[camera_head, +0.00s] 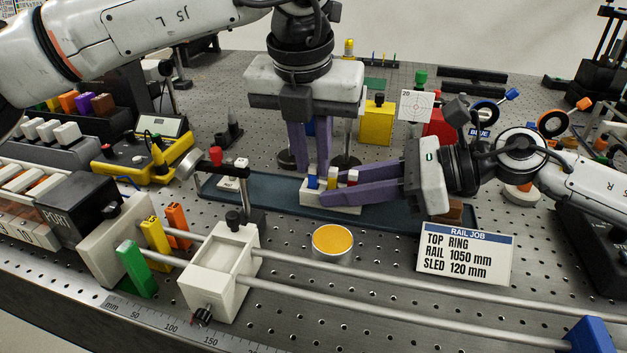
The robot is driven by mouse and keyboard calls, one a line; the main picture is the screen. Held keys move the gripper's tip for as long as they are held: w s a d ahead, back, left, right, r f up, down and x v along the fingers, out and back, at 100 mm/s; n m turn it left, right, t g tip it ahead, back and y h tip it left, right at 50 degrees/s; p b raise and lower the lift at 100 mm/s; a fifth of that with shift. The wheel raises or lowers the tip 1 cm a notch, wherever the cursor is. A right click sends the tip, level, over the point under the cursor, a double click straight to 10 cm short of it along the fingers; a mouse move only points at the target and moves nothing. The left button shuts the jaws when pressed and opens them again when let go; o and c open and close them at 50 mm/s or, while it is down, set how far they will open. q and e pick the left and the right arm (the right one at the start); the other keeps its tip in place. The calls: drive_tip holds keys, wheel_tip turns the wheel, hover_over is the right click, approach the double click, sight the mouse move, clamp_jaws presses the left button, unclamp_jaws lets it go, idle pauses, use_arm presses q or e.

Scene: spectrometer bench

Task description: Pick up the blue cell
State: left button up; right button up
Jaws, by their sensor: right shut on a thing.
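The blue cell (313,178) stands upright in a small white rack (314,199), at the left end of the row. A yellow cell (332,178) and a red cell (352,177) stand to its right in the same rack. My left gripper (310,169) points down from above, its purple fingers apart, with the tips close to the blue cell's top. I cannot tell whether they touch it. My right gripper (340,196) reaches in from the right and is shut on the white rack. Its fingers partly hide the rack's front and right end.
The rack is on a dark blue tray (262,195). In front are a white sled (222,265) on two rails, an orange-topped disc (332,241) and a rail job card (464,253). A yellow block (377,122) stands behind. A yellow meter (142,155) is at left.

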sight(313, 168)
use_arm(q)
drive_tip(key=shift+w+f, duration=0.1)
drive_tip(key=shift+f, duration=0.15)
clamp_jaws()
drive_tip(key=shift+r, duration=0.15)
wheel_tip(313, 168, up, 10)
idle(0.3)
use_arm(e)
drive_tip(key=o, duration=1.1)
drive_tip(key=shift+o, duration=0.2)
